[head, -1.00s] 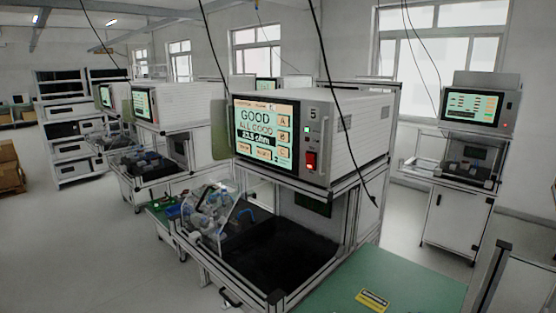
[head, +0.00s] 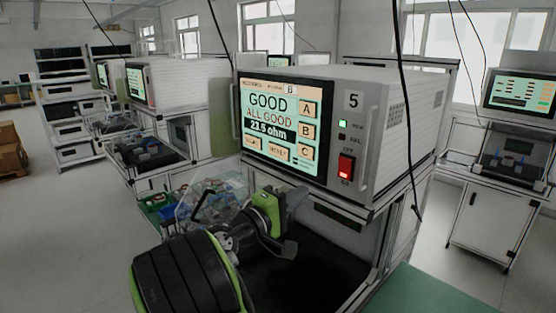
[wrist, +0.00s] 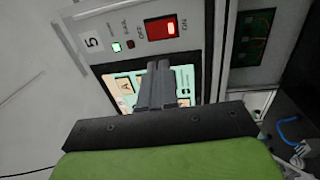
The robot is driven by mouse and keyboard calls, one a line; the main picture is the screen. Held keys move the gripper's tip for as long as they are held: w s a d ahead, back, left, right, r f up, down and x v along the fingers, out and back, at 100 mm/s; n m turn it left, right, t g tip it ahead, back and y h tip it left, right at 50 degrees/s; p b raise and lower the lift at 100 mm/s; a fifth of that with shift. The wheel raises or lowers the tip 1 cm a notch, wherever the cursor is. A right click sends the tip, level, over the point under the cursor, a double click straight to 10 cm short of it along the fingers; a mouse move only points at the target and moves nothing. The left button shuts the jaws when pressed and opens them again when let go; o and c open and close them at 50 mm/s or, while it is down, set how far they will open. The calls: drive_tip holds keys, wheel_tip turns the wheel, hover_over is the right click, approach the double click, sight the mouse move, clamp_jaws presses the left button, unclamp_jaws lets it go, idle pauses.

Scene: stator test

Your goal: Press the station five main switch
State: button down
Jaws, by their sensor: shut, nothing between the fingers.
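The station five main switch is a red rocker (head: 346,167) at the lower right of the station five front panel, with OFF above and a lit segment at its lower end. In the wrist view the red switch (wrist: 166,28) is at the top, between the OFF and ON labels, fully visible. My gripper (wrist: 161,68) has its two grey fingers closed together, in front of the screen in that view, their tips pointing towards the switch. In the head view my gripper (head: 298,194) is below the screen, left of and lower than the switch. It looks apart from the switch.
The screen (head: 278,122) reads GOOD, ALL GOOD. A green light (head: 342,123) is above the switch. A vertical handle (head: 371,145) stands right of it, and a black cable (head: 404,100) hangs farther right. A clear-covered fixture (head: 200,200) sits behind my arm.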

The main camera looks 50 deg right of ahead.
drive_tip(key=p, duration=0.4)
approach(342, 163)
drive_tip(key=d, duration=0.4)
drive_tip(key=s+d, duration=0.1)
drive_tip(key=d, duration=0.1)
drive_tip(key=shift+s+d+r, duration=0.1)
drive_tip(key=shift+d+r, duration=0.25)
drive_tip(key=shift+s+d+r+p, duration=0.15)
drive_tip(key=shift+r+p, duration=0.35)
drive_tip(key=shift+p, duration=0.55)
drive_tip(key=shift+f+b, duration=0.35)
drive_tip(key=shift+b, duration=0.05)
